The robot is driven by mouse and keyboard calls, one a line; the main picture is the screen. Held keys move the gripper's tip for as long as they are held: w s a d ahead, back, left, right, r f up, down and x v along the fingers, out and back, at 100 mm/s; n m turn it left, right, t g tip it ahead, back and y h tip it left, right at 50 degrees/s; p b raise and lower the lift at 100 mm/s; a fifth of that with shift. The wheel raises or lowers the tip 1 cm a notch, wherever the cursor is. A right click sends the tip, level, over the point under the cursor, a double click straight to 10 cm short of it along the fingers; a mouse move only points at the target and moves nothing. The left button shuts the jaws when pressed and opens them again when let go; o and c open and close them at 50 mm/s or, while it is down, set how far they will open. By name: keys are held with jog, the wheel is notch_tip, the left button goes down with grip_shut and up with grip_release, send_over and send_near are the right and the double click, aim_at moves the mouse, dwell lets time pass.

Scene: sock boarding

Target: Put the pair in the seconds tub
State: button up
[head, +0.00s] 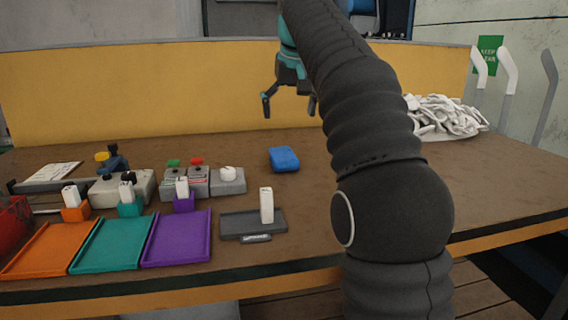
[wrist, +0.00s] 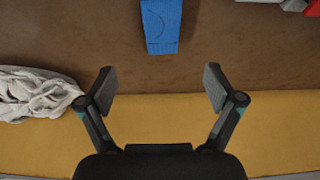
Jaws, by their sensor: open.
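A blue folded bundle (head: 284,159), apparently the pair, lies on the brown table towards the back middle. It also shows in the wrist view (wrist: 161,25), at the top centre, beyond my fingertips. My gripper (head: 289,106) hangs in the air above the back of the table, in front of the yellow back board; its fingers are spread, with nothing between them in the wrist view (wrist: 159,82). A red container (head: 14,222) is cut off at the left edge of the head view; I cannot tell whether it is the seconds tub.
Orange (head: 48,249), teal (head: 112,242) and purple (head: 177,238) trays line the front left. A grey plate (head: 237,225) bears an upright white piece (head: 266,205). Control boxes (head: 198,182) stand behind. A white sock pile (head: 445,115) lies at back right, near upright sock boards (head: 507,75).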

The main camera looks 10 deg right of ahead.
jog(key=b, duration=0.3)
send_near(284, 155)
jog(key=x, duration=0.5)
jog(key=shift+w+d+r, duration=0.1)
jog(key=shift+w+r, duration=0.05)
jog(key=shift+w, duration=0.1)
jog(key=shift+b+x, duration=0.85)
jog(key=shift+x, duration=1.75)
jog(key=shift+s, duration=0.2)
jog(key=shift+c, duration=0.3)
jog(key=c, duration=1.3)
